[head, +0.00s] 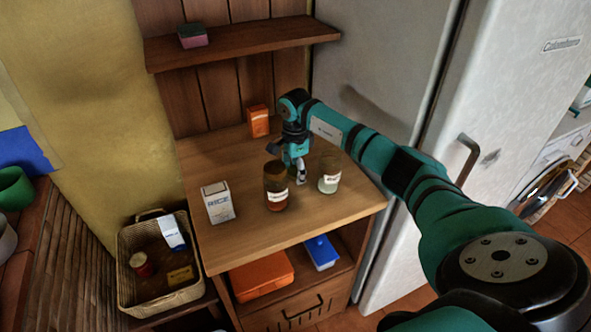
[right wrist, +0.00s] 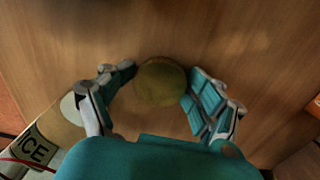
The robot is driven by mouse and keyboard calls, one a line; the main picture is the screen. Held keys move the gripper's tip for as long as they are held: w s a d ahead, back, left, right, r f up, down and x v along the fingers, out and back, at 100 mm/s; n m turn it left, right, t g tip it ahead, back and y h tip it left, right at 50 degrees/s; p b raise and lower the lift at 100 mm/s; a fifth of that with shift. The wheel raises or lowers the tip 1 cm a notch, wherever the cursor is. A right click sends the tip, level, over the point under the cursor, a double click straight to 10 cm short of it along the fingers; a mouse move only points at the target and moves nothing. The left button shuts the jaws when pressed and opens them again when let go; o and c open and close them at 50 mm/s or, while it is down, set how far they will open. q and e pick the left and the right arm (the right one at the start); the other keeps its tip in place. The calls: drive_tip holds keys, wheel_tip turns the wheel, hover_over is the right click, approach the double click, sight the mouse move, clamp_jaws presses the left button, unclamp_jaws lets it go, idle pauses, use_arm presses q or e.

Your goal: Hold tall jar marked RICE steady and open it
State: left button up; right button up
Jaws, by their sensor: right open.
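A brown jar (head: 276,190) with a white label stands upright on the wooden counter. A clear glass jar (head: 329,176) with pale contents stands to its right. Their labels are too small to read in the head view. In the right wrist view a jar at the lower left shows a label ending in "ICE" (right wrist: 36,150); it seems to be the glass one. My right gripper (head: 287,165) is open behind and between the jars. In the wrist view its fingers lie either side of a round olive-brown jar top (right wrist: 162,85); contact is not clear. My left gripper is out of view.
An orange box (head: 258,121) stands at the back. A shelf (head: 245,42) overhangs the rear. A basket (head: 131,265) sits low at left, and a fridge (head: 400,110) bounds the right.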

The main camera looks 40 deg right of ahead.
sight(295, 171)
drive_tip(key=shift+s+a+f, duration=0.1)
drive_tip(key=shift+r+p, duration=0.3)
drive_tip(key=shift+p, duration=0.1)
drive_tip(key=shift+r+p, duration=0.45)
drive_tip(key=shift+r, duration=0.1)
drive_tip(key=shift+w+r+b, duration=0.25)
drive_tip(key=shift+r+b, duration=0.35)
drive_tip(key=shift+b, duration=0.05)
wheel_tip(295, 171, up, 10)
drive_tip(key=b, duration=0.1)
drive_tip(key=shift+r+b, duration=0.25)
drive_tip(key=shift+b, duration=0.1)
